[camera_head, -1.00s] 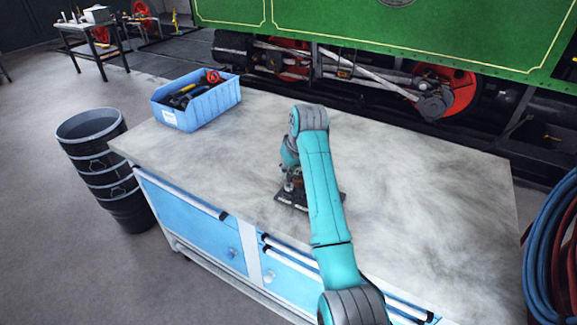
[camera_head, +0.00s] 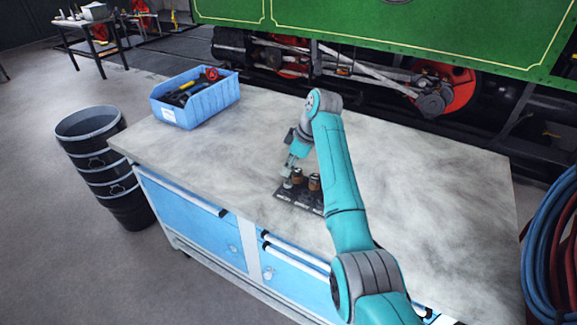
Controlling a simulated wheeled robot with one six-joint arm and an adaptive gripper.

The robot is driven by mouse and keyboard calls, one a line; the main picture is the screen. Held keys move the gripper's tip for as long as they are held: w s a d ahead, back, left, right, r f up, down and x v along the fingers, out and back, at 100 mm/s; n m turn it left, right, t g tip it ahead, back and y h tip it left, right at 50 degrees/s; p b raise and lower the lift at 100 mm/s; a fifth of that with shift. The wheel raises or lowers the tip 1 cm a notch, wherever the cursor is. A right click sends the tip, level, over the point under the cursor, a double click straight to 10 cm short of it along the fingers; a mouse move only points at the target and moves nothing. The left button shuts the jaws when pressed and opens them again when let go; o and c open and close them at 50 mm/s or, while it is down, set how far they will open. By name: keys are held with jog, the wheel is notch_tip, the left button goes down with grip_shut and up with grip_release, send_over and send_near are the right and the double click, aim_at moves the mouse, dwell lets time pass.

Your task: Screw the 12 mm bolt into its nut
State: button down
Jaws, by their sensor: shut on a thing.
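A dark board (camera_head: 283,195) with small pale labels along its front edge lies on the workbench. Two brownish upright pieces stand on it, one at the back (camera_head: 298,175) and one on the right (camera_head: 314,183). My gripper (camera_head: 289,178) points down over the board's left part, left of both pieces. It is shut on a small silvery piece (camera_head: 288,184), which looks like the bolt. The fingertips are tiny here, and I cannot tell how far the bolt sits in its nut. The thread and nut are hidden, and the labels are not readable.
A blue bin (camera_head: 203,108) with tools stands at the bench's back left. The grey bench top (camera_head: 430,190) is clear on the right. Black drums (camera_head: 100,160) stand left of the bench, and coiled hoses (camera_head: 553,255) hang at the right edge. The green tram (camera_head: 400,30) is behind.

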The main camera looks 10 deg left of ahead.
jog(key=shift+n+g, duration=0.6)
jog(key=shift+n, duration=0.8)
jog(key=shift+f, duration=1.55)
dwell(2.5)
jog(key=c, duration=1.8)
grip_release()
grip_shut()
jog(key=m+t, duration=0.1)
jog(key=m, duration=0.1)
jog(key=m+t, duration=0.1)
jog(key=m, duration=0.2)
jog(key=shift+s+f, duration=0.1)
jog(key=shift+m, duration=0.5)
